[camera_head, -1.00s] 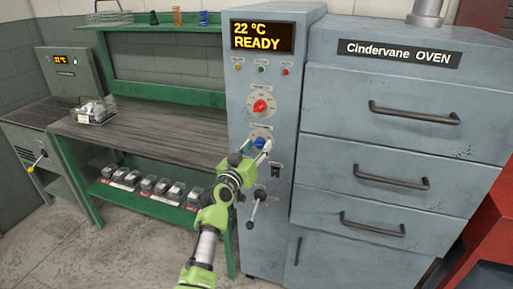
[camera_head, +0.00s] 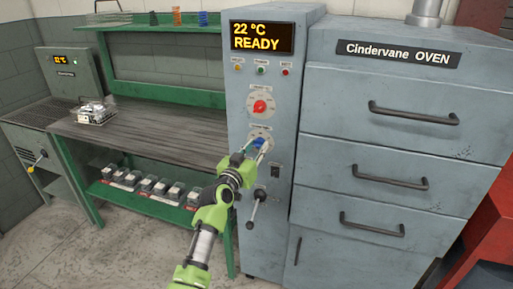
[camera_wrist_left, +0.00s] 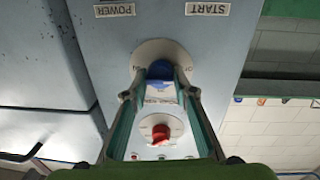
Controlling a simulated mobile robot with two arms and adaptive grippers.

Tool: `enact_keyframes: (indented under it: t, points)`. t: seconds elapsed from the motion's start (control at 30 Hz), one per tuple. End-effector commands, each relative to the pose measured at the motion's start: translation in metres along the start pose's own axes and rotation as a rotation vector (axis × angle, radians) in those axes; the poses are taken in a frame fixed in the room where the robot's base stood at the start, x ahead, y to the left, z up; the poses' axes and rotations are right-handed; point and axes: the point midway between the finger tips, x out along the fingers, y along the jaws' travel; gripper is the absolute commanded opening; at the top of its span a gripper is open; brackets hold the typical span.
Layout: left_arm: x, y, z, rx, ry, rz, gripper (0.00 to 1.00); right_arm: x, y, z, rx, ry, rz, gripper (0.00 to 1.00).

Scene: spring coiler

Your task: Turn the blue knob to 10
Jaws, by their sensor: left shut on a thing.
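The blue knob (camera_head: 258,142) is on a round white dial low on the grey oven control panel, below the red knob (camera_head: 260,106). My left gripper (camera_head: 256,147) reaches it from the front, its two fingers on either side of the knob and shut on it. In the left wrist view, which is upside down, the blue knob (camera_wrist_left: 160,70) lies between the fingertips and its dial is partly covered. I cannot read which number it points to. My right gripper is not in view.
The display (camera_head: 262,37) reads "22 °C READY". A black switch (camera_head: 275,171) and a lever (camera_head: 256,205) sit below the blue knob. Oven drawers with handles (camera_head: 385,177) stand to the right, a workbench (camera_head: 150,135) to the left.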

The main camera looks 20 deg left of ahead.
Motion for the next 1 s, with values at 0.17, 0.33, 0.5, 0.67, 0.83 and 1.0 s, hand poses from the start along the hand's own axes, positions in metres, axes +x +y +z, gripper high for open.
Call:
enact_keyframes:
  t: [0.17,0.33,0.5,0.67,0.83,1.0]
  points:
    - [0.0,-0.001,-0.001,0.151,-0.011,-0.002,0.04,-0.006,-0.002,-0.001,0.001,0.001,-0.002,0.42]
    - [0.0,-0.001,-0.002,0.305,-0.022,-0.004,0.04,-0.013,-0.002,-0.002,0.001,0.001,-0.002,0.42]
    - [0.0,0.0,-0.003,0.449,-0.03,-0.006,0.04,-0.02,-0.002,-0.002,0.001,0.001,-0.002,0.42]
    - [0.0,0.0,-0.002,0.562,-0.039,-0.007,0.04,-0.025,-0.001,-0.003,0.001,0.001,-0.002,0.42]
    - [0.0,0.0,-0.002,0.652,-0.044,-0.009,0.04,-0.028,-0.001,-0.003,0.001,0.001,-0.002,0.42]
    - [0.0,0.001,-0.002,0.706,-0.047,-0.01,0.04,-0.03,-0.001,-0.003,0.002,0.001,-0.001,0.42]
